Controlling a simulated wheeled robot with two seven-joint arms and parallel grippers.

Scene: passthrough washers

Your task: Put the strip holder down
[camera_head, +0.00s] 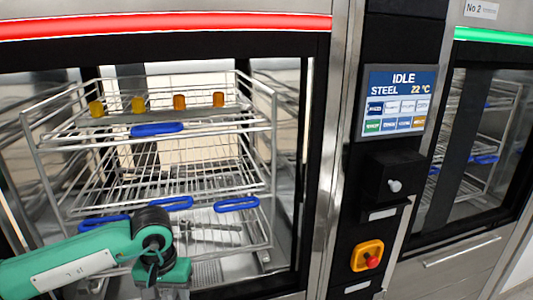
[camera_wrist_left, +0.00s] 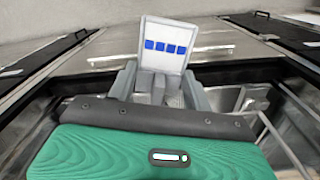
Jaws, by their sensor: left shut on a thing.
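The strip holder (camera_wrist_left: 165,45) is a white plate with a row of several blue squares, seen in the left wrist view. My left gripper (camera_wrist_left: 163,95) is shut on its lower part, and the plate stands up beyond the fingers. In the head view my left gripper (camera_head: 165,290) is at the bottom edge, in front of the open washer's lower part; the strip holder cannot be made out there. My right gripper is in neither view.
A wire rack (camera_head: 150,180) with blue handles (camera_head: 157,129) fills the washer chamber; several orange-yellow cups (camera_head: 138,104) stand on its top level. Right of it is a control panel (camera_head: 397,100) reading IDLE, with a red button (camera_head: 372,262) below. A second washer (camera_head: 470,150) stands farther right.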

